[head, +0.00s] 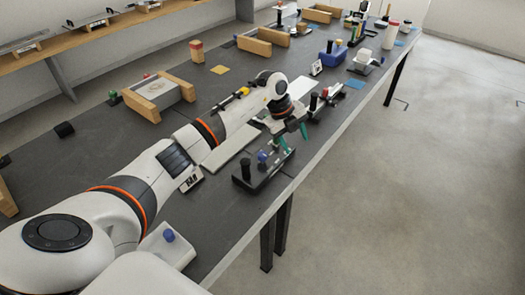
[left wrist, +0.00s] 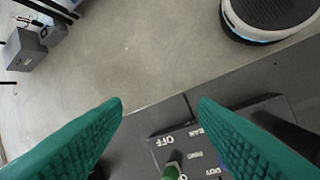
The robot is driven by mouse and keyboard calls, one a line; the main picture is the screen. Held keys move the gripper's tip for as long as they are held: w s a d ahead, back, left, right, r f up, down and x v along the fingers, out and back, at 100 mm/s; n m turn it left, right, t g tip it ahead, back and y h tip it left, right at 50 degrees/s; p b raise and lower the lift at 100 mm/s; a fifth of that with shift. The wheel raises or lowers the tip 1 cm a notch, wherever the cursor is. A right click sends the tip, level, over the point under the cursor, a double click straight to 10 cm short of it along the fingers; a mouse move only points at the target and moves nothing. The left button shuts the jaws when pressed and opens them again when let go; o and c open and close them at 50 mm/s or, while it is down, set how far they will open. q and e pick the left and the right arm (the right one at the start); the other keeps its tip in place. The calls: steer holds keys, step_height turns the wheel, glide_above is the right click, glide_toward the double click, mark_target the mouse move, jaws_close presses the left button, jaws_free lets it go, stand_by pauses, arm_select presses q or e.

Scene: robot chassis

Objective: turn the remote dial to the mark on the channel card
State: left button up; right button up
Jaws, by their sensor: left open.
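My left gripper (head: 293,138) is open and empty, its green fingers pointing down over a black panel (head: 262,178) near the table's front edge. In the head view a black post (head: 246,168) and a blue knob (head: 262,156) stand on this panel. My right gripper is out of view.
Another black panel with posts (head: 325,103) and a small card (head: 316,68) are farther along. A wooden-ended tray (head: 153,90) lies at the back. Floor lies beyond the front edge.

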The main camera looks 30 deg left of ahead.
mark_target(262, 154)
arm_select(q)
steer(key=s+a+r+n+g+y, duration=0.2)
steer(key=a+r+n+y, duration=0.15)
steer(key=a, duration=0.65)
steer(key=shift+m, duration=0.35)
step_height(262, 154, down, 12)
steer(key=shift+d+f+p, duration=0.1)
steer(key=shift+d+p, duration=0.05)
steer(key=shift+p, duration=0.6)
steer(key=shift+c, duration=0.2)
steer(key=c, duration=0.9)
steer(key=shift+c, duration=0.2)
